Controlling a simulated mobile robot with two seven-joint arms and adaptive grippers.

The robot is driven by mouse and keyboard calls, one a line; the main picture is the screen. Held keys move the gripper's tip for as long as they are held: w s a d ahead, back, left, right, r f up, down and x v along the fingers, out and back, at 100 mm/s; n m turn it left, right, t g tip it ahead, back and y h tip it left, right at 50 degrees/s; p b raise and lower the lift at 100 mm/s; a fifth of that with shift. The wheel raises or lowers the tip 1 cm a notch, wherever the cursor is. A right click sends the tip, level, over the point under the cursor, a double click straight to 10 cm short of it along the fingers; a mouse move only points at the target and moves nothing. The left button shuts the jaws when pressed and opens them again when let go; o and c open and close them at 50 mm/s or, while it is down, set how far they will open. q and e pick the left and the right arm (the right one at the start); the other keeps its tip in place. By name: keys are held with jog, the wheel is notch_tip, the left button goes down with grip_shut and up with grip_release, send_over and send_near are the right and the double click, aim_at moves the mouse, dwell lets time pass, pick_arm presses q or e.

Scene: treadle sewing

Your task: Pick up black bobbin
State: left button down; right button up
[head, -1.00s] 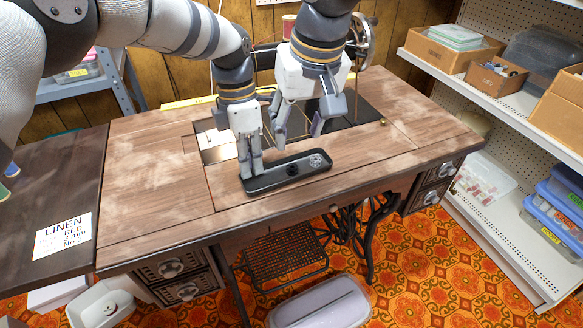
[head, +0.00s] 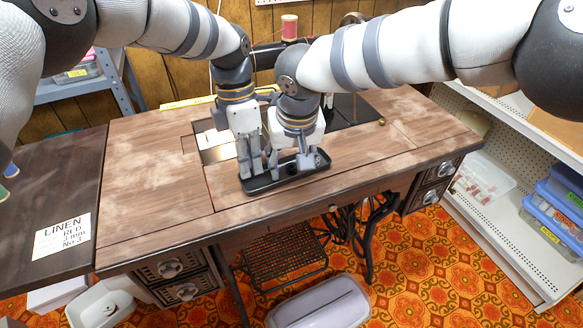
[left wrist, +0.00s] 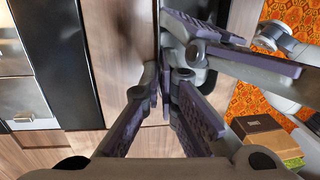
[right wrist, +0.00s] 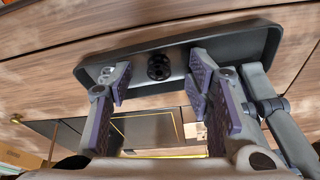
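A black tray (head: 290,180) lies on the sewing table. In the right wrist view the black bobbin (right wrist: 158,67) is in the tray (right wrist: 221,48), beside a silver disc-like piece (right wrist: 106,76). My right gripper (head: 297,168) has come down over the tray. In the right wrist view its fingers (right wrist: 160,85) are apart, on either side of the black bobbin, with no visible contact. My left gripper (head: 251,175) is at the tray's left end. Its fingertips (left wrist: 161,78) are close together, apparently pinching the tray wall. Fingers cover much of the tray in the left wrist view.
The wooden table top (head: 150,160) is clear on the left and right. A red thread spool (head: 289,28) stands on the machine behind my grippers. The two grippers are very close to each other. A shelf (head: 500,190) with bins stands at right.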

aim_at(292, 169)
jog(key=shift+d+f, duration=0.1)
jog(key=shift+f, duration=0.05)
jog(key=shift+c, duration=1.2)
jog(key=c, duration=0.6)
jog(key=shift+o, duration=0.2)
pick_arm(q)
jog(key=c, duration=1.7)
grip_release()
pick_arm(e)
notch_tip(292, 169, up, 13)
jog(key=shift+f, duration=0.15)
